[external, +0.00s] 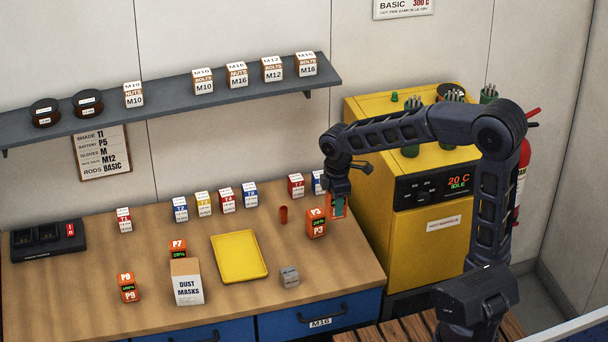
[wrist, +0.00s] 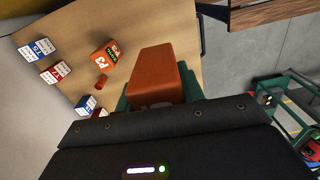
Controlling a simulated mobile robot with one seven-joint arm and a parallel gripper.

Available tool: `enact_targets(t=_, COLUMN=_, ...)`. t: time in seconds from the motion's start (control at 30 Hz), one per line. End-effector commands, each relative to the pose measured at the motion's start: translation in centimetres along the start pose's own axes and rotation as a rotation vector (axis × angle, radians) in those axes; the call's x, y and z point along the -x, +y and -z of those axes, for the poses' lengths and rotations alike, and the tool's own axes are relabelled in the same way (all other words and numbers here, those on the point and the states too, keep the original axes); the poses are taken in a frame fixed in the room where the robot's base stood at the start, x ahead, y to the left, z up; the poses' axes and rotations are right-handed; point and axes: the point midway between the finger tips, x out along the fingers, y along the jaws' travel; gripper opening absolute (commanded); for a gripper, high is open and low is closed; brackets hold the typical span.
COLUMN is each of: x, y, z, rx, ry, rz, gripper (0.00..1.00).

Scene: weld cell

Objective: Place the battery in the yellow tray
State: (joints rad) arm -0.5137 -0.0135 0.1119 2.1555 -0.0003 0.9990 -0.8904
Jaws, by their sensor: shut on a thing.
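My gripper (external: 337,207) is shut on an orange battery (wrist: 157,65), held above the right end of the bench. The battery shows between the teal fingers in the wrist view; its label cannot be read. The empty yellow tray (external: 239,270) lies flat near the middle of the bench, to the left of and below my gripper in the external view. Other orange batteries stand on the bench: P3 (external: 316,223), close to the left of my gripper, P7 (external: 178,248) and P9 (external: 128,288). P3 also shows in the wrist view (wrist: 105,56).
A dust masks box (external: 187,284) stands left of the tray and partly hides P7. A yellow machine (external: 435,250) stands right of the bench.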

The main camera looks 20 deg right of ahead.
Motion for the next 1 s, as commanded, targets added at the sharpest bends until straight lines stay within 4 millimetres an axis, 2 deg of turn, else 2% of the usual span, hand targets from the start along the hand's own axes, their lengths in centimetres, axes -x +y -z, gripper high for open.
enact_targets(t=0.3, x=1.2, y=4.2, z=8.3, rx=0.027, ry=-0.006, rz=-0.002, gripper=0.05)
enact_targets(t=0.7, x=1.3, y=8.2, z=20.3, rx=0.052, ry=-0.004, rz=-0.001, gripper=0.05)
enact_targets(t=0.9, x=1.0, y=9.3, z=24.9, rx=0.054, ry=0.000, rz=0.000, gripper=0.05)
enact_targets(t=1.0, x=0.8, y=9.5, z=26.3, rx=0.056, ry=0.001, rz=0.000, gripper=0.05)
